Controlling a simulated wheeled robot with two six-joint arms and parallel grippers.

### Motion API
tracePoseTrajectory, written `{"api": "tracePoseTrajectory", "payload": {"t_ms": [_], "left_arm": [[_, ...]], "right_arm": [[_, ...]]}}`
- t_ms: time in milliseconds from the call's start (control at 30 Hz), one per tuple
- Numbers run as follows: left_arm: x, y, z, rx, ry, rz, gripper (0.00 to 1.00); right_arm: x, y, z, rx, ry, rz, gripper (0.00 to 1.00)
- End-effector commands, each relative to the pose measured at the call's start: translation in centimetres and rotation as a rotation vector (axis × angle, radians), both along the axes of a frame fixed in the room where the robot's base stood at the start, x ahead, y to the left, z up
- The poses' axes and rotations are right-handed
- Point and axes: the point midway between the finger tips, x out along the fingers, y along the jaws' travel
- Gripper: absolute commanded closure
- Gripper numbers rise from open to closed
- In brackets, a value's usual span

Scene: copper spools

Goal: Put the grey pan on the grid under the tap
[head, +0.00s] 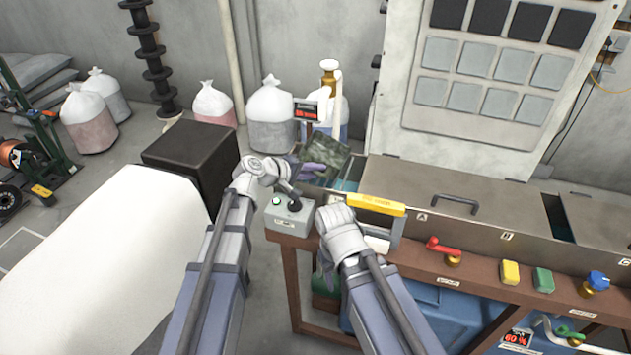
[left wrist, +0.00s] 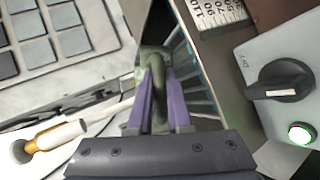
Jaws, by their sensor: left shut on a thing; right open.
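The grey pan (head: 330,148) shows in the head view as a dark grey-green, tilted shape at the left end of the long bench. My left gripper (head: 312,168) is shut on it. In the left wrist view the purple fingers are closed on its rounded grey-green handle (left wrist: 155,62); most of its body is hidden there. Bluish slats, which look like the grid (left wrist: 196,80), show behind the fingers. I cannot clearly identify the tap; a brass and white fitting (head: 329,75) stands behind the pan. My right gripper (head: 342,215) is open beside a yellow bar; its fingertips are mostly hidden.
The grey control box (head: 290,214) with a black knob stands at the bench's left corner, close to my left arm. The yellow bar (head: 376,205) stands near my right gripper. Brown lids (head: 420,180) cover the bench. A red-handled valve (head: 445,247) sits along its front.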

Motion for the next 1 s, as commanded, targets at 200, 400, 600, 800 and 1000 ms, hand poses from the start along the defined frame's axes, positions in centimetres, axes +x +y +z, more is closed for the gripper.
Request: {"api": "tracePoseTrajectory", "payload": {"t_ms": [200,400,600,800,1000], "left_arm": [[0.0,0.0,-2.3,0.000,0.000,0.000,1.00],[0.0,0.0,-2.1,0.001,0.000,-0.001,0.81],[0.0,0.0,-2.1,0.001,0.000,0.000,0.63],[0.0,0.0,-2.0,0.000,0.000,0.000,0.63],[-1.3,1.5,-0.7,0.000,-0.001,0.002,0.63]], "right_arm": [[0.0,0.0,-2.3,0.000,0.000,0.000,0.50],[0.0,0.0,-2.1,0.000,0.000,0.000,0.50],[0.0,0.0,-2.1,0.000,0.000,0.000,0.50],[0.0,0.0,-2.0,0.000,0.000,0.000,0.50],[0.0,0.0,-0.7,0.000,0.000,0.000,0.50]]}}
